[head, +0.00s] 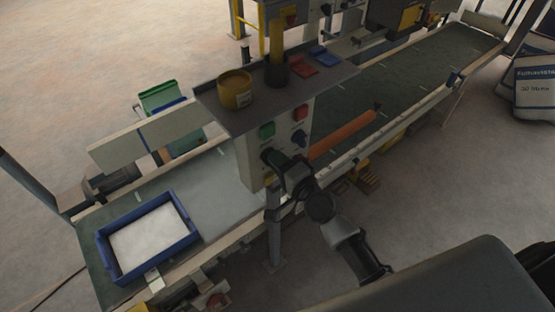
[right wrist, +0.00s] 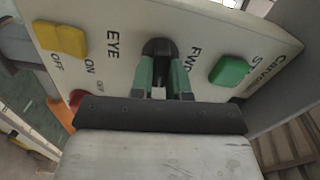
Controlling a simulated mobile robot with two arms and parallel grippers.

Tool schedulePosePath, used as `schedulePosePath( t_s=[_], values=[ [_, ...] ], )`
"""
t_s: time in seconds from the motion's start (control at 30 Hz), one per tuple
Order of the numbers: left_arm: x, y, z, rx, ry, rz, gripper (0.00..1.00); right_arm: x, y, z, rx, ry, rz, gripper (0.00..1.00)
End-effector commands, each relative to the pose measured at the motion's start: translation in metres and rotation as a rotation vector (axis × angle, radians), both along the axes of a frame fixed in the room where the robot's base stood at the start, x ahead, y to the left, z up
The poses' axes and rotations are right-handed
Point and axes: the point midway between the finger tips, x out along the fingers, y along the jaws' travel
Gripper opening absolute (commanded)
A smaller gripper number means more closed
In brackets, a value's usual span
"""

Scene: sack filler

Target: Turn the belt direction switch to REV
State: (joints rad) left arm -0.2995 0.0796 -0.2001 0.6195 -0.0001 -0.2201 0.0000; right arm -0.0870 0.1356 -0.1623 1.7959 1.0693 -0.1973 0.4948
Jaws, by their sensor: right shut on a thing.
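The control panel (head: 252,160) stands at the side of the belt, under a grey shelf. The belt direction switch (right wrist: 159,47) is a black knob on the panel, with the label FWD beside it on the right in the right wrist view. My right gripper (right wrist: 163,82) is shut on this knob, its greenish fingers on both sides of it. In the head view my right gripper (head: 272,158) reaches the panel below the green button (head: 267,130). The fingers cover much of the knob, and I cannot read where it points. No REV label is readable. My left gripper is not in view.
A green button (right wrist: 229,71) and a yellow switch (right wrist: 62,38) flank the knob. The head view also shows a red button (head: 300,112) and a blue knob (head: 299,138). A blue tray (head: 187,240) of white material sits on the belt (head: 210,180). An orange bar (head: 345,133) lies right of the panel.

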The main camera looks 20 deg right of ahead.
Motion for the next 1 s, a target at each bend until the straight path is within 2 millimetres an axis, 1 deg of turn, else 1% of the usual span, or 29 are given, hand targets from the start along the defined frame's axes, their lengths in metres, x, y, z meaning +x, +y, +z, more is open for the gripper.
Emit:
schedulePosePath(
  t_s=[0.1, 0.3, 0.87, 0.9, 0.97, 1.0],
  values=[
    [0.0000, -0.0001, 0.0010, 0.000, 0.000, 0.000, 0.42, 0.0002, -0.0006, 0.0001, 0.057, 0.021, -0.002, 0.00],
    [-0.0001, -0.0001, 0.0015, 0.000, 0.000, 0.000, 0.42, 0.0002, -0.0006, -0.0003, 0.118, 0.042, -0.002, 0.00],
    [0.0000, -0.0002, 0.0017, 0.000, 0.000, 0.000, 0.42, 0.0002, -0.0004, -0.0005, 0.146, 0.052, -0.002, 0.00],
    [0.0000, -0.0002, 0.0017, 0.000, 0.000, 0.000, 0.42, 0.0002, -0.0004, -0.0005, 0.146, 0.052, -0.002, 0.20],
    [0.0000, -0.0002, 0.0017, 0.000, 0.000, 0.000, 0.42, 0.0001, -0.0004, -0.0007, 0.146, 0.052, -0.002, 0.30],
    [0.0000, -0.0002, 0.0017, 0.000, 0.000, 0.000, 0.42, 0.0001, -0.0004, -0.0007, 0.145, 0.052, -0.001, 0.36]
  ],
)
